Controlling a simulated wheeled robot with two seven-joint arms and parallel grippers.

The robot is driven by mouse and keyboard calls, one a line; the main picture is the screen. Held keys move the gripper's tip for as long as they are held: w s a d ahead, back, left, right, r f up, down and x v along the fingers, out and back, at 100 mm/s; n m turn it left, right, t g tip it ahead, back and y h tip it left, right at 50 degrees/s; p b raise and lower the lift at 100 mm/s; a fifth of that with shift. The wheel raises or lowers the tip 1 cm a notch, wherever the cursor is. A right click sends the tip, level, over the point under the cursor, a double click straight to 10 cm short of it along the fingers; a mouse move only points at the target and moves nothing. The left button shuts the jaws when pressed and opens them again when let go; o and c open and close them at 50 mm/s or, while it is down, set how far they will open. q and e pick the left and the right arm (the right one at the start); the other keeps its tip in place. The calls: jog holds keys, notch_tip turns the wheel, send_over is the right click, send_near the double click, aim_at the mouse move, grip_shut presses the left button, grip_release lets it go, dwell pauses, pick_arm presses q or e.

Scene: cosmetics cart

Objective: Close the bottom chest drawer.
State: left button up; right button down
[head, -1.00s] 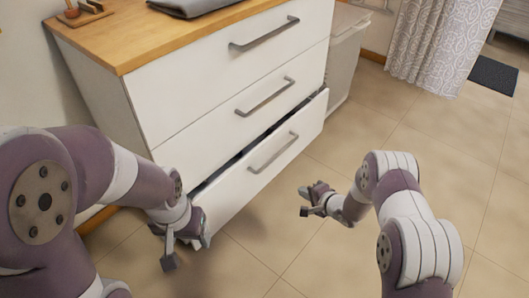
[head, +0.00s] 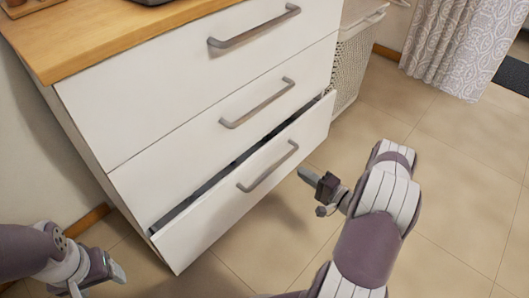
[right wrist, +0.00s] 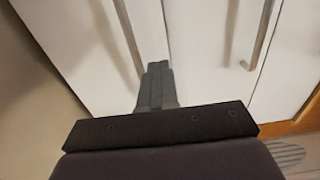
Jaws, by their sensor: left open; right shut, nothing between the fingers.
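The white chest's bottom drawer (head: 235,205) stands partly open in the head view. A dark gap shows along its top edge, and its grey bar handle (head: 268,167) is on the front. My right gripper (head: 304,174) is shut and empty, in front of and to the right of the drawer front, apart from the handle. In the right wrist view its closed fingers (right wrist: 157,80) point toward the white drawer fronts. My left gripper (head: 98,281) is open and empty at the lower left, left of the drawer's near corner and apart from it.
The middle drawer (head: 180,150) and top drawer (head: 170,85) above look shut. The wooden top (head: 110,32) carries a dark item at the back. A pale basket (head: 353,65) stands behind the chest's right side. Tiled floor (head: 455,170) is clear on the right.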

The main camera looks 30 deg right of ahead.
aim_at(268, 149)
jog(key=b+x, duration=0.2)
jog(key=x, duration=0.1)
jog(key=b+x, duration=0.2)
jog(key=x, duration=0.2)
jog(key=b+x, duration=0.1)
jog(key=x, duration=0.3)
jog(key=shift+w+f+b, duration=0.25)
jog(key=shift+f+b, duration=0.1)
jog(key=shift+b, duration=0.05)
jog(key=shift+w+a+r, duration=0.2)
jog(key=shift+w+r, duration=0.05)
jog(key=shift+w, duration=0.25)
jog(key=x, duration=0.4)
jog(key=shift+w+a+b, duration=0.1)
jog(key=shift+b, duration=0.25)
jog(key=shift+w+r, duration=0.15)
jog(key=shift+r, duration=0.05)
